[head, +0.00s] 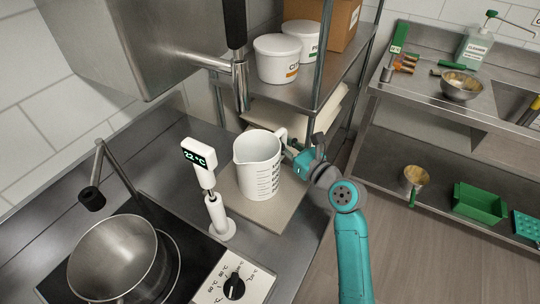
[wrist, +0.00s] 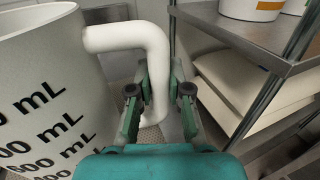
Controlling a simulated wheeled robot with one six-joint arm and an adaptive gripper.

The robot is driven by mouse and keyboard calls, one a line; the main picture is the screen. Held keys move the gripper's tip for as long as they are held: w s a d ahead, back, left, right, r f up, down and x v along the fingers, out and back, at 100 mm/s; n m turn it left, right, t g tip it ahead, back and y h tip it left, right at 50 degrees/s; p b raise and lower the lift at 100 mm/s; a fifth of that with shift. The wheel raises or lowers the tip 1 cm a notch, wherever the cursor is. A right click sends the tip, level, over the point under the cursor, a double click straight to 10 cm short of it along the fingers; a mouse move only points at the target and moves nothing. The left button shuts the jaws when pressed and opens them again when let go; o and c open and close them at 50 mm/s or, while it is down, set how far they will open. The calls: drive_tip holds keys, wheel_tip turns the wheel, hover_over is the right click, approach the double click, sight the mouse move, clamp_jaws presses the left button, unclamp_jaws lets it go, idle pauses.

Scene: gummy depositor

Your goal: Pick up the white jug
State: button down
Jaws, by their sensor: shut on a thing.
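The white jug (head: 258,170) with black volume marks stands upright on a light board on the steel counter, in the middle of the head view. Its handle is on the right side. My gripper (head: 295,150) reaches the handle from the right. In the wrist view the jug's wall (wrist: 40,90) fills the left, and its handle (wrist: 155,60) passes between the two fingers of my gripper (wrist: 160,92). The fingers are closed on the handle. I cannot tell whether the jug's base touches the board.
A thermometer reading 22 °C (head: 199,157) stands left of the jug. A steel pot (head: 115,257) sits on the hob at front left. A rack with white tubs (head: 277,60) rises behind. A steel pipe (head: 241,85) hangs above the counter. Floor is open at right.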

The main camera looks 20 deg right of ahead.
sight(286, 132)
drive_tip(key=shift+r, duration=0.15)
drive_tip(key=shift+r, duration=0.5)
drive_tip(key=shift+s+d+r, duration=0.1)
drive_tip(key=shift+s+r, duration=0.1)
drive_tip(key=shift+r, duration=0.4)
drive_tip(key=shift+s+d+r, duration=0.1)
drive_tip(key=shift+s+r, duration=0.05)
drive_tip(key=shift+r, duration=0.4)
drive_tip(key=v, duration=1.7)
drive_tip(key=shift+s, duration=0.15)
drive_tip(key=shift+a, duration=0.1)
drive_tip(key=c, duration=1.7)
unclamp_jaws()
clamp_jaws()
